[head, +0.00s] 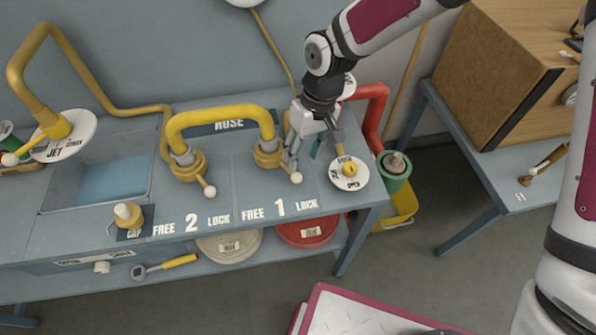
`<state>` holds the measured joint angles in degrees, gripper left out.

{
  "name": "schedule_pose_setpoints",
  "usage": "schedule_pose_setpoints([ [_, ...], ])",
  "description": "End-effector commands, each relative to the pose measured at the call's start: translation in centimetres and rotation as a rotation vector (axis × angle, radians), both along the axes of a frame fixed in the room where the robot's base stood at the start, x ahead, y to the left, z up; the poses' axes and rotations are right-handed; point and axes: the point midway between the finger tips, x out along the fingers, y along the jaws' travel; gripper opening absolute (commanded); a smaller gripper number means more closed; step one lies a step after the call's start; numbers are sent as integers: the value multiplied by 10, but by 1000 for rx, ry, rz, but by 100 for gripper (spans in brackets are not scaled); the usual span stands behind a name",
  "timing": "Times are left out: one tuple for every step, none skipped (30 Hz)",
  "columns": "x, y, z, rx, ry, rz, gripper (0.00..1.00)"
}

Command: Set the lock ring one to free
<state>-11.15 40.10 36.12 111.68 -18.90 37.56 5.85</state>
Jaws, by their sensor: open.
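Lock ring one (268,153) is a brass collar at the right end of the yellow hose (222,115) on the blue-grey bench. Its short lever ends in a white ball (296,178), which points toward the front right, on the LOCK side of the printed "FREE 1 LOCK" label (279,208). My gripper (293,158) is open and points down just right of the ring, with its fingertips close above the lever. I cannot tell whether a finger touches the lever. Part of the ring's right side is hidden by the gripper.
Lock ring two (187,165) with its white-ball lever stands to the left. A white dial with a yellow knob (349,171) is close right of my gripper, with a red pipe (374,110) behind. A sink (100,170) is at left.

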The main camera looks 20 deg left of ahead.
Motion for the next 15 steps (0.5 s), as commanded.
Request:
schedule_pose_setpoints([
  [-4,2,-11,-1,4,4,44],
  [-5,2,-17,-1,4,4,44],
  [-6,3,-24,-2,4,2,44],
  [-6,4,-29,-2,4,2,44],
  [-7,5,-34,-1,3,4,44],
  [-8,5,-41,-1,4,3,44],
  [-9,6,-45,-1,3,2,44],
  [-9,6,-49,-1,2,1,44],
  [-10,7,-54,-1,3,2,44],
  [-10,7,-58,-1,2,1,44],
  [-10,8,-60,0,1,1,44],
  [-11,8,-63,0,0,2,44],
  [-11,8,-66,0,0,2,44],
  [-11,8,-67,-1,1,1,44],
  [-11,8,-69,-1,1,1,44],
])
